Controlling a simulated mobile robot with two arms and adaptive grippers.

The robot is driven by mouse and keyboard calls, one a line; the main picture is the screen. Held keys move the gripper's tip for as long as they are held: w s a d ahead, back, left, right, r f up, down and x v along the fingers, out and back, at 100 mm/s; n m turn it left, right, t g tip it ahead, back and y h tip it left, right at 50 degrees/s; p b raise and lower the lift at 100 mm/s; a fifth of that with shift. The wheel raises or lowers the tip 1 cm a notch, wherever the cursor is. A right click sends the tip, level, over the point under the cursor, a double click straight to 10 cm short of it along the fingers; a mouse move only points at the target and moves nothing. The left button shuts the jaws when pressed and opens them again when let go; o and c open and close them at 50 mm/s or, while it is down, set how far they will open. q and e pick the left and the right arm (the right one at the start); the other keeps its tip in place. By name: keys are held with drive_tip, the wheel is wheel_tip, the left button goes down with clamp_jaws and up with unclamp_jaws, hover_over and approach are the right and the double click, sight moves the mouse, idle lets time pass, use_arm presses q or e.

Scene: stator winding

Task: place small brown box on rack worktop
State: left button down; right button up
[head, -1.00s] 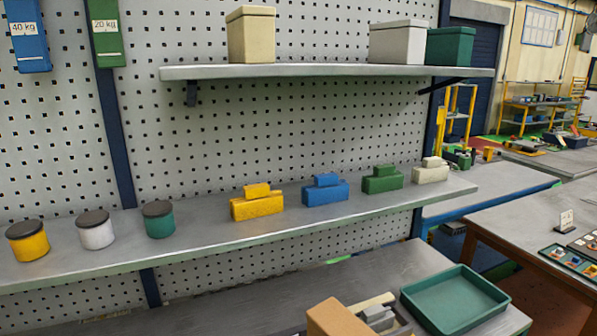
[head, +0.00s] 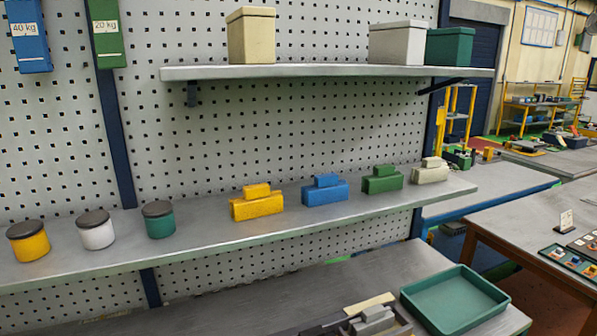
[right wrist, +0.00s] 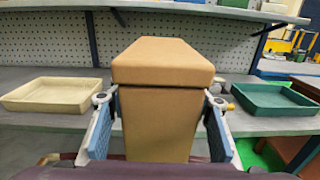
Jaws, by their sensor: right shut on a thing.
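The small brown box (right wrist: 160,120), with its lid, fills the middle of the right wrist view. My right gripper (right wrist: 160,122) is shut on it, one blue-padded finger on each side. The box looks upright in this view; I cannot tell whether its base touches anything. The rack worktop (head: 225,300) is the grey surface below the shelves in the head view. It shows behind the box in the right wrist view (right wrist: 240,125). The head view shows neither the box nor either gripper. My left gripper is in neither view.
A green tray (head: 452,300) sits at the worktop's right end, beside grey parts (head: 375,318). In the right wrist view, a cream tray (right wrist: 55,94) stands left of the box. The middle shelf (head: 205,225) holds tins and coloured blocks; the upper shelf (head: 320,72) holds lidded boxes.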

drive_tip(key=shift+w+d+r+m+t+h, duration=0.15)
drive_tip(key=shift+w+d+r+m+h, duration=0.15)
drive_tip(key=shift+m+h, duration=0.15)
drive_tip(key=shift+w+d+r+m+t+h, duration=0.2)
drive_tip(key=shift+w+m+h, duration=0.15)
drive_tip(key=shift+h, duration=0.2)
drive_tip(key=d+f+m+h+b, duration=0.1)
drive_tip(key=f+h+b, duration=0.2)
drive_tip(key=w+d+f+m+h+b, duration=0.1)
drive_tip(key=b, duration=0.1)
drive_tip(key=shift+d+f+m+t, duration=0.25)
drive_tip(key=shift+d+m, duration=0.05)
